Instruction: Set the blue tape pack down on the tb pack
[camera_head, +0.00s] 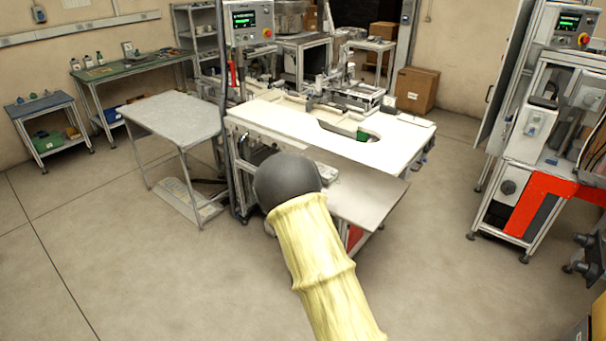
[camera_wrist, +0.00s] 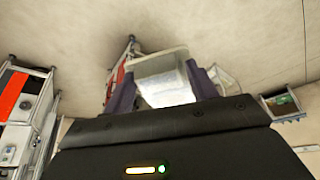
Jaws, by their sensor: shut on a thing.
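My gripper (camera_wrist: 163,88) shows in the wrist view, with its two dark purple fingers at the sides of a pale grey-white, box-like thing (camera_wrist: 160,64). It is shut on this thing; no blue shows on it, so I cannot tell whether it is the blue tape pack. In the head view my yellow-sleeved arm with its dark grey round joint reaches toward the white workbench (camera_head: 270,117), and the gripper is hidden behind it. I cannot make out the tb pack in either view.
A grey side table (camera_head: 172,115) stands left of the workbench. A small green thing (camera_head: 362,135) is at the bench's cutout. A low cart (camera_head: 50,118) is at the far left, a machine with a red panel (camera_head: 540,200) at right. The floor between is clear.

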